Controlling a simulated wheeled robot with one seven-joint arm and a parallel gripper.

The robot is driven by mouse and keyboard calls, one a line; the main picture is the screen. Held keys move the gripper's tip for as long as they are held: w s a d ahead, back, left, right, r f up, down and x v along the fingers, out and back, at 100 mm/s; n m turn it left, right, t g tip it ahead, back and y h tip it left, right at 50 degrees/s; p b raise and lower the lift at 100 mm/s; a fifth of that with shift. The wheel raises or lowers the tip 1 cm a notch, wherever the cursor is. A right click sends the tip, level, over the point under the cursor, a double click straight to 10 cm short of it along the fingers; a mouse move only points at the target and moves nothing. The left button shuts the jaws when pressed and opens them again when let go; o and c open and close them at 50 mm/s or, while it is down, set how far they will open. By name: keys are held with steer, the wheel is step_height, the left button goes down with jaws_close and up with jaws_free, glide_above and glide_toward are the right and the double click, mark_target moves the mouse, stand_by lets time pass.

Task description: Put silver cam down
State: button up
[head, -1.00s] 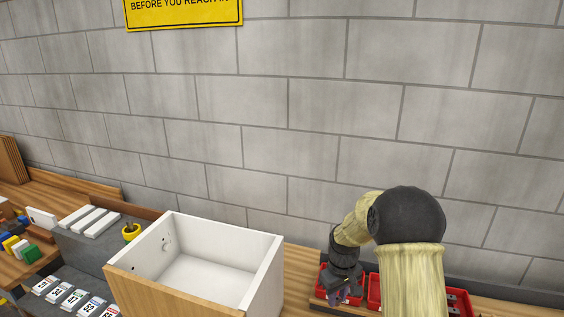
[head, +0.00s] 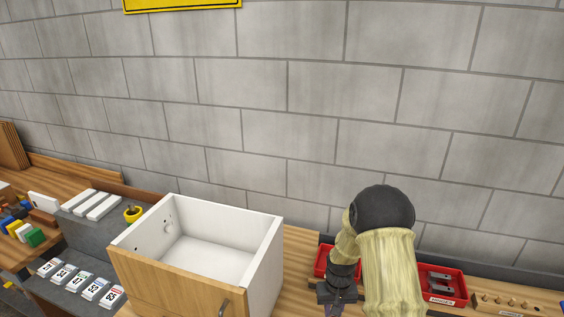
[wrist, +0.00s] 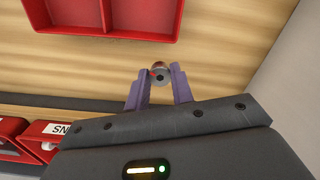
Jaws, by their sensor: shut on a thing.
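The silver cam (wrist: 160,69), a small round metal piece with a dark centre and a reddish mark, sits between the tips of my gripper's purple fingers in the wrist view. My gripper (wrist: 157,87) is shut on it, with wooden tabletop behind. In the head view my gripper (head: 338,306) is low at the bottom edge, in front of the red bins and right of the white cabinet box. The cam cannot be made out there. Its height above the wood is hard to tell.
The open white cabinet box (head: 262,262) with a wooden front stands left of my arm. A wooden block with pegs (head: 510,302) is at the right. Bare wood (wrist: 225,60) surrounds the cam.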

steer(key=shift+s+f, duration=0.1)
steer(key=shift+f, duration=0.05)
steer(key=shift+s+r+p, duration=0.2)
steer(key=shift+s+p, duration=0.35)
steer(key=shift+p, duration=0.4)
steer(key=s+p, duration=0.2)
steer(key=p, duration=0.1)
steer(key=shift+s, duration=0.4)
steer(key=shift+s+f, duration=0.25)
steer(key=shift+w, duration=0.1)
